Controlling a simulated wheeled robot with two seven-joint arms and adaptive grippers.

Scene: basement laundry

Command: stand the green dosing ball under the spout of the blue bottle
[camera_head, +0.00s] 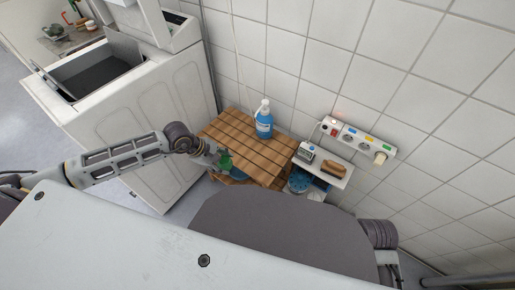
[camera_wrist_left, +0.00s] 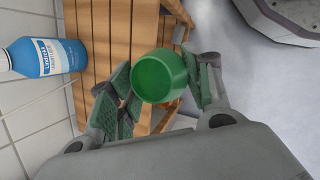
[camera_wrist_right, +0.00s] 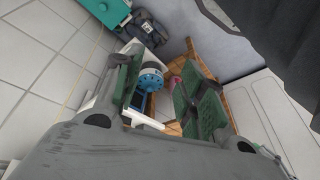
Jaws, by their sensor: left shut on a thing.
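The blue bottle (camera_head: 264,122) with a white pump top stands upright at the back of the slatted wooden table (camera_head: 235,132). It also shows at the left edge of the left wrist view (camera_wrist_left: 50,57). My left gripper (camera_wrist_left: 160,75) is shut on the green dosing ball (camera_wrist_left: 158,77), a cup-like thing with a round opening. In the head view the ball (camera_head: 225,162) is at the table's front left edge, apart from the bottle. My right gripper (camera_wrist_right: 163,64) is open, with nothing seen held between its fingers; the head view does not show it clearly.
A white shelf right of the table holds a small device (camera_head: 306,152) and a brush (camera_head: 333,168). A blue round thing (camera_head: 299,183) is below it. A power strip (camera_head: 358,139) is on the tiled wall. A white washer (camera_head: 135,110) stands left. The tabletop is otherwise clear.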

